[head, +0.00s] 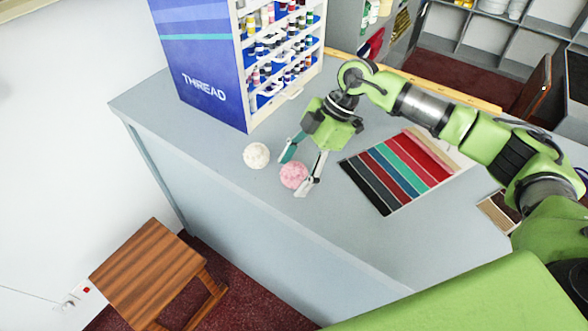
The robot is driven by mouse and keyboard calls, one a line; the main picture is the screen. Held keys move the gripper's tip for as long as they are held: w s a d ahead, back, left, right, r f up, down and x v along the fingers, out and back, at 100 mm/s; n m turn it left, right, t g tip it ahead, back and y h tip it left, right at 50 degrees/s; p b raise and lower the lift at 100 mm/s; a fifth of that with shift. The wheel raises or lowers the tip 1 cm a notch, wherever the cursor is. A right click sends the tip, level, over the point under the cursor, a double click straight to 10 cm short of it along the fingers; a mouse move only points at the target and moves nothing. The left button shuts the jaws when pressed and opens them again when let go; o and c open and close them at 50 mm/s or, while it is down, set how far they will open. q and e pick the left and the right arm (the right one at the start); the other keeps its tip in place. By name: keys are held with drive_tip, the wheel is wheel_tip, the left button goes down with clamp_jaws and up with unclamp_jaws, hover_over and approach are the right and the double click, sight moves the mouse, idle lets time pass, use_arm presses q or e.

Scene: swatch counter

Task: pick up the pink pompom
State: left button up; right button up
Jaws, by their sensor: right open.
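The pink pompom (293,175) lies on the grey-blue counter (240,205), near its front edge. My right gripper (296,174) comes down from the right with its fingers spread apart. One fingertip is at the upper left of the pompom and the other at its right. The pompom shows between the fingers; I cannot tell whether either finger touches it. My left gripper does not show.
A white pompom (256,155) sits just left of the pink one. A blue thread rack (205,75) stands behind. A fabric swatch card (375,187) lies to the right. A wooden stool (150,265) stands on the floor in front.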

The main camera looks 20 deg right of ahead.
drive_tip(key=shift+a+f, duration=0.2)
drive_tip(key=shift+f, duration=0.2)
drive_tip(key=c, duration=1)
drive_tip(key=shift+c, duration=0.2)
